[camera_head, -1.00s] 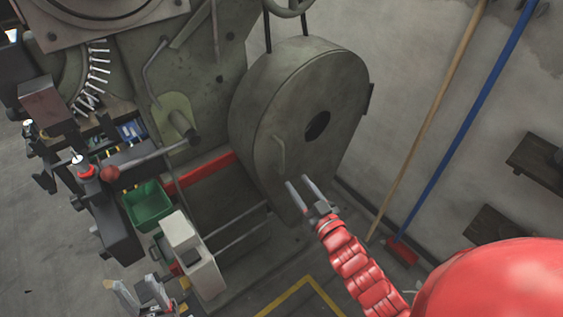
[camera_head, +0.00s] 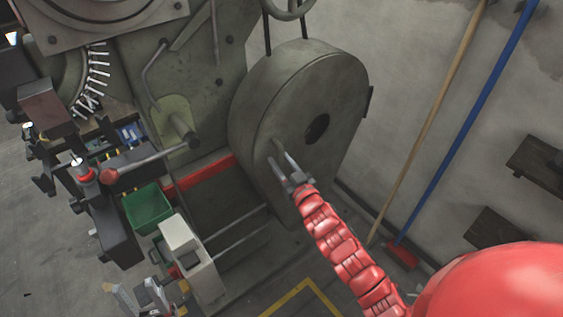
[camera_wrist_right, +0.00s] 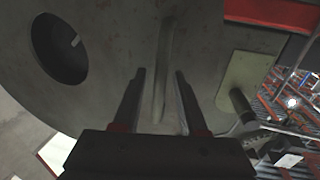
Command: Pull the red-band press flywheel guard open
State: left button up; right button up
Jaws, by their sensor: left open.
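The flywheel guard (camera_head: 335,92) is a thick, round grey cover with a dark central hole on the press's right side. It looks closed against the press. Its bar handle (camera_head: 278,150) sits low on the face and also shows upright in the right wrist view (camera_wrist_right: 163,60). My right gripper (camera_head: 284,163) is open at the handle. In the wrist view its fingers (camera_wrist_right: 160,74) lie either side of the handle, with a gap on both sides. My left gripper (camera_head: 140,296) is open and empty at the bottom left. The red band (camera_head: 205,172) crosses the press base.
A green bin (camera_head: 148,206) and a pale box (camera_head: 182,236) stand left of the guard. A red-knobbed lever (camera_head: 145,160) juts out above the bin. A broom with a blue handle (camera_head: 460,125) and a wooden pole (camera_head: 430,130) lean on the wall at right.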

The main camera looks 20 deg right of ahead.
grip_shut()
dwell(1.2)
